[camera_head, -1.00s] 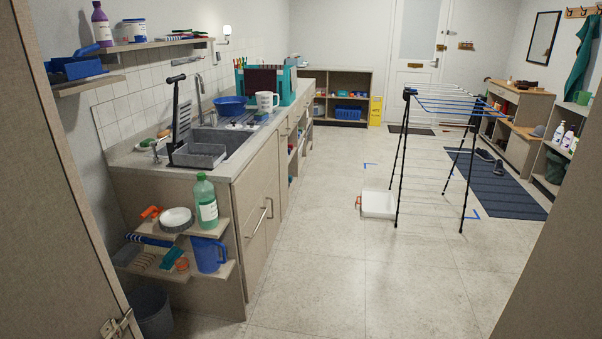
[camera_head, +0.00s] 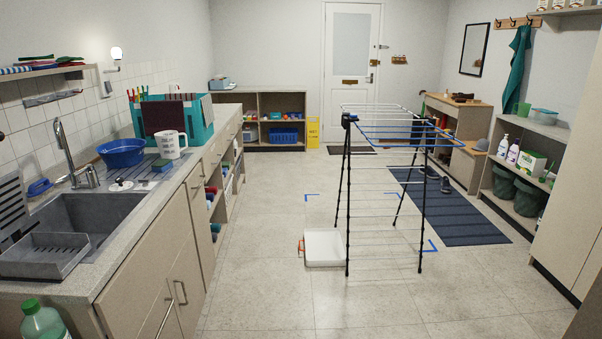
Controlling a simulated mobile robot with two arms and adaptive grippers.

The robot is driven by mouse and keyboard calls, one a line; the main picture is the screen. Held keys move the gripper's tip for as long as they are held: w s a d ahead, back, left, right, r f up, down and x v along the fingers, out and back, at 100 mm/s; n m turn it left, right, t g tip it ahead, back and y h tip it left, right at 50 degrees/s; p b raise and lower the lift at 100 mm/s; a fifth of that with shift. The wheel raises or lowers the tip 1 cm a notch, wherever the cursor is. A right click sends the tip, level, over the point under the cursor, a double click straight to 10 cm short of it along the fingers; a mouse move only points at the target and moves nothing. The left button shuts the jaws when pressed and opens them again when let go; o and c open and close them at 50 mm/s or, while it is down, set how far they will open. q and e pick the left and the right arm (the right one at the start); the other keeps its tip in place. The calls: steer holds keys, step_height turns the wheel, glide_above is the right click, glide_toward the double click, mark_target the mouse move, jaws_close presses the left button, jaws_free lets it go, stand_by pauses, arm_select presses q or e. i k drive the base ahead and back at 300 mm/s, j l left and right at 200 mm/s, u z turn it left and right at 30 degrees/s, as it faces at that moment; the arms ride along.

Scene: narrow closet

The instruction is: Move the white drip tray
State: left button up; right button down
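The white drip tray (camera_head: 323,248) lies flat on the tiled floor in the middle of the room. It is a shallow square tray with an orange-red piece (camera_head: 301,247) at its left edge. It sits at the left foot of the drying rack (camera_head: 348,200), and a rack leg stands in front of its right side. Neither of my grippers shows in the head view.
A counter with a sink (camera_head: 95,215) runs along the left. Shelves (camera_head: 520,180) line the right wall. A dark blue mat (camera_head: 455,215) lies right of the rack. Blue corner marks (camera_head: 312,197) are on the floor. The floor in front of the tray is clear.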

mark_target(324, 246)
steer(key=i, duration=2.4)
steer(key=l+z, duration=0.05)
steer(key=l, duration=0.05)
